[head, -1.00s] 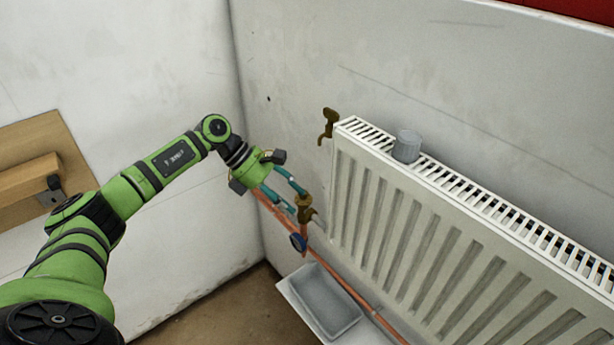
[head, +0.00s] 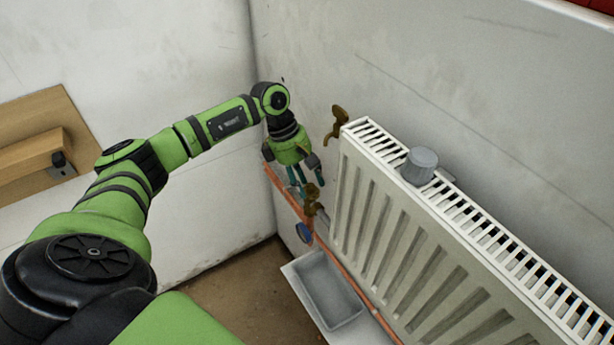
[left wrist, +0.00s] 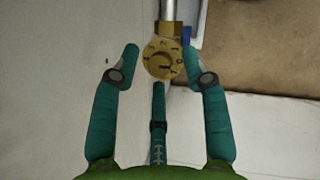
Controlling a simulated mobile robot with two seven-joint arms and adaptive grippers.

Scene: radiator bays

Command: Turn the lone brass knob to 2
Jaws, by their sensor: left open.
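The brass knob (head: 312,194) sits on a valve low at the left end of the radiator. In the left wrist view the knob (left wrist: 163,60) shows its round dial face with dark marks; I cannot read which number is set. My left gripper (head: 302,184) points down just above the knob. In the left wrist view its teal fingers (left wrist: 161,54) are open, one on each side of the knob with gaps, and a third finger lies below it. The fingers partly hide the knob in the head view. My right gripper is not in view.
The white radiator (head: 390,215) stands close on the right. A brass fitting (head: 338,122) is at its top left corner, and a grey cup (head: 420,166) stands on top. A copper pipe (head: 285,192), a blue part (head: 304,232) and a grey tray (head: 330,288) lie near or below the knob.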

